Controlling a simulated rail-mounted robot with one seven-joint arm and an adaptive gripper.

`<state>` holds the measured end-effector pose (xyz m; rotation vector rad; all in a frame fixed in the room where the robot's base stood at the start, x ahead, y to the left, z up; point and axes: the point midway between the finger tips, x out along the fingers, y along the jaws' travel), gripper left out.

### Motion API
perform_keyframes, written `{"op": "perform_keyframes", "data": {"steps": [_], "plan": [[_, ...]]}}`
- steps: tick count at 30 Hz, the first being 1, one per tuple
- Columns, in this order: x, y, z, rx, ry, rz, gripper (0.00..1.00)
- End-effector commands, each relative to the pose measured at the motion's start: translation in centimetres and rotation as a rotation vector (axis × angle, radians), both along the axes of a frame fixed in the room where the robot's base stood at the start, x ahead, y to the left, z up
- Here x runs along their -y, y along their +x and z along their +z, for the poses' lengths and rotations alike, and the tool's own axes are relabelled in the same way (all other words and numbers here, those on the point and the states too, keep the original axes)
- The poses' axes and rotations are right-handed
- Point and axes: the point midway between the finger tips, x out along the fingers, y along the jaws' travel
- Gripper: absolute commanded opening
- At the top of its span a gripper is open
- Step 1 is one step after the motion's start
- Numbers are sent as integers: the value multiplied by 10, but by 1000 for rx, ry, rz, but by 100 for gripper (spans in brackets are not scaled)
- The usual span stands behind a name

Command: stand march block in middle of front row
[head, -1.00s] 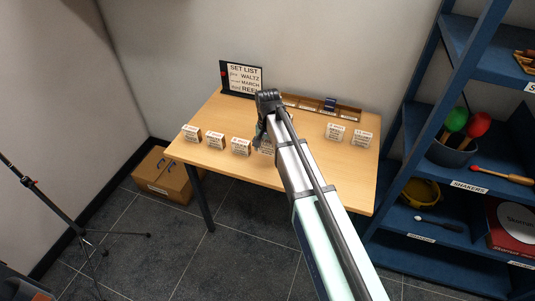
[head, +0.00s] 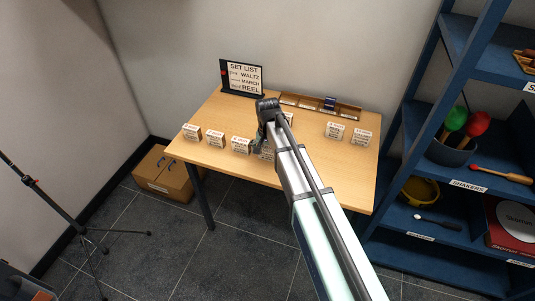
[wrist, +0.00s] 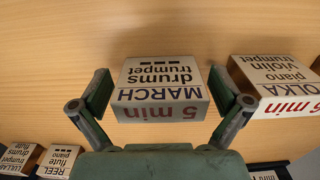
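The march block (wrist: 163,90) is a white-labelled wooden block reading "MARCH", "drums", "trumpet" and "5 min", upside down in the wrist view. It lies on the tabletop between the two fingers of my gripper (wrist: 160,98). The fingers are open, one on each side of the block, with a narrow gap at the left finger; I cannot tell whether the right one touches. In the head view the march block (head: 266,154) is largely hidden behind my arm, and my gripper (head: 260,143) is over it.
The polka block (wrist: 280,85) is beside it, with other blocks (head: 215,139) farther left on the table (head: 235,170). Behind are a set list sign (head: 241,77) and a compartmented wooden tray (head: 348,112).

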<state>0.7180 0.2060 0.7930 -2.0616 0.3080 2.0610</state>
Motion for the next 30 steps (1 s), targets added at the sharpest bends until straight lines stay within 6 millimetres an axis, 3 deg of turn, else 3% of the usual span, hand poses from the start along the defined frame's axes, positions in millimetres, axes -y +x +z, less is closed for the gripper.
{"op": "perform_keyframes", "data": {"steps": [11,24,30], "plan": [[0,1,15,2,1,0,100],[0,1,89,3,1,0,100],[0,1,113,1,1,0,100]]}}
